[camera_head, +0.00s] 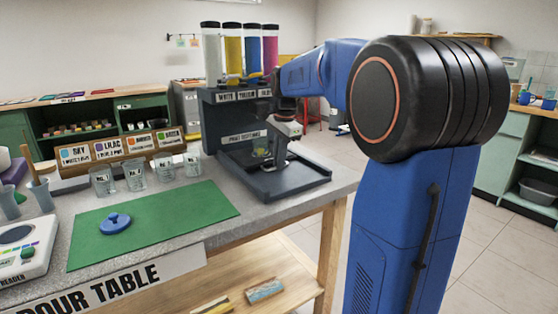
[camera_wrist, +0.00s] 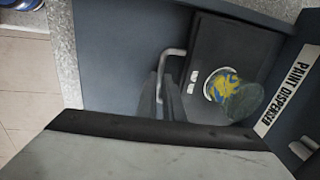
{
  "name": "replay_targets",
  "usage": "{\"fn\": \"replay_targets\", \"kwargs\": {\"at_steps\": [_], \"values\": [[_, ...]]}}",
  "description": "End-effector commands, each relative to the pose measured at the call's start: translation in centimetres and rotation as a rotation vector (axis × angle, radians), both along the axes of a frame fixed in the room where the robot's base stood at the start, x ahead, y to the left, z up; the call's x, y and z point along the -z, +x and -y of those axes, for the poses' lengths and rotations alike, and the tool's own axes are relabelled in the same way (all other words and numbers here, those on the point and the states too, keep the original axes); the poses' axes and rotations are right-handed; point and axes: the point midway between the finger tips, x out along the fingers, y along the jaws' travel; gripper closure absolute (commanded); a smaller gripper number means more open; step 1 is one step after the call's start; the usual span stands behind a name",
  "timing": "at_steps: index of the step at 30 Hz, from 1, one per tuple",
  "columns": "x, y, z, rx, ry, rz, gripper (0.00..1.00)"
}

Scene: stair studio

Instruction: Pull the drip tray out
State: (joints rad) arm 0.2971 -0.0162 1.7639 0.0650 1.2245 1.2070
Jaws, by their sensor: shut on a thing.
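The drip tray is a black plate (camera_wrist: 212,42) lying on the dark blue base of the paint dispenser in the wrist view. A bent grey metal handle (camera_wrist: 168,58) sticks out from its front edge. My gripper (camera_wrist: 166,104) is shut on the handle, with its dark fingers at the handle's lower part. The exact contact is partly hidden by the fingers. In the head view my gripper (camera_head: 279,166) reaches down over the dispenser's base and hides much of the tray. A clear cup (camera_wrist: 243,101) stands on the tray near yellow and blue paint.
The paint dispenser (camera_head: 232,128) carries several coloured tubes. Its dark base (camera_head: 305,180) lies near the table's right edge. Several clear cups (camera_head: 134,178) stand to its left. A green mat (camera_head: 160,228) with a blue lid (camera_head: 115,223) lies in front.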

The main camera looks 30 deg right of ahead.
Motion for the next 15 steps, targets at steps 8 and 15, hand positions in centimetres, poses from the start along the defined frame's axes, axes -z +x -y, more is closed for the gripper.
{"fn": "replay_targets", "kwargs": {"at_steps": [8, 15], "values": [[0.0, 0.0, 0.0, 0.0, 0.0, 0.001, 1.0], [0.0, -1.4, 0.0, 0.001, 0.0, 0.0, 1.0]]}}
